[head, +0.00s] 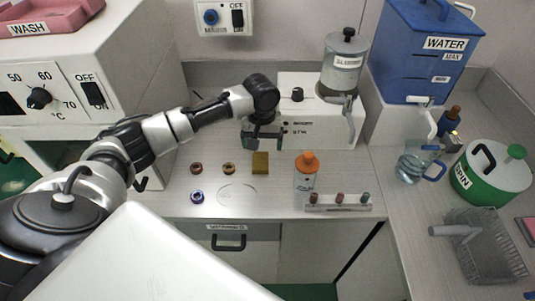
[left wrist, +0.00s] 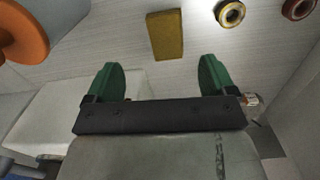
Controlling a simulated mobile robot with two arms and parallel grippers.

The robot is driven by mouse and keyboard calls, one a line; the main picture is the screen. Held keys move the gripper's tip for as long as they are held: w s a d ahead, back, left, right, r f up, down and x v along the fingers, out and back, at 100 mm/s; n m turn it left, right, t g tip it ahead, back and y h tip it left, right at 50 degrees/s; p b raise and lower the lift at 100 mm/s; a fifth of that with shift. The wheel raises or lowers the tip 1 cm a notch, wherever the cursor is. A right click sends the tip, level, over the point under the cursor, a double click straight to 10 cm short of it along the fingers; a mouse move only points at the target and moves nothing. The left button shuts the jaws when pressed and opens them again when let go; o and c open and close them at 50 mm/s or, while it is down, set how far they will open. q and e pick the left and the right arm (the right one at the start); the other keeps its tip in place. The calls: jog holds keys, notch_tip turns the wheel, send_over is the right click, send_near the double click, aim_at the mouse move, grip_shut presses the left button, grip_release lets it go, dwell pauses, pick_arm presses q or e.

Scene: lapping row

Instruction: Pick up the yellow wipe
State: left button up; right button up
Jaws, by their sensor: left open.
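The yellow wipe (head: 260,163) is a small mustard-yellow block lying flat on the grey bench top, in front of a white machine. It also shows in the left wrist view (left wrist: 165,34), beyond the gap between the fingers. My left gripper (head: 264,140) is above the bench, just behind the wipe in the head view and apart from it. In the left wrist view its two green fingers (left wrist: 161,68) stand wide apart with nothing between them. My right gripper is not in view.
An orange-capped bottle (head: 305,172) stands right of the wipe. Several small rings, one brass-coloured (head: 229,168), lie to its left. A rack (head: 338,202) with small pegs is near the front edge. The white machine (head: 320,122) is behind. Bench in front is mostly clear.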

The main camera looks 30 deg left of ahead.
pick_arm(q)
jog(key=w+a+r, duration=0.1)
jog(key=n, duration=0.1)
send_over(260, 157)
jog(key=f, duration=0.4)
jog(key=shift+s+d+f, duration=0.2)
jog(key=shift+s+f, duration=0.1)
jog(key=shift+s, duration=0.1)
jog(key=shift+w+a+f+p, duration=0.1)
jog(key=shift+w+f+p, duration=0.15)
jog(key=shift+f, duration=1.15)
jog(key=shift+w+a+f+p, duration=0.1)
jog(key=shift+w+f, duration=0.1)
jog(key=shift+f, duration=1.15)
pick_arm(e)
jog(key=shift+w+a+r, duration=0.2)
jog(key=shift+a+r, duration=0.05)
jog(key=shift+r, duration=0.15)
pick_arm(q)
jog(key=c, duration=1)
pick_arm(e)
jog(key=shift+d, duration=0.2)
pick_arm(q)
jog(key=shift+r, duration=0.1)
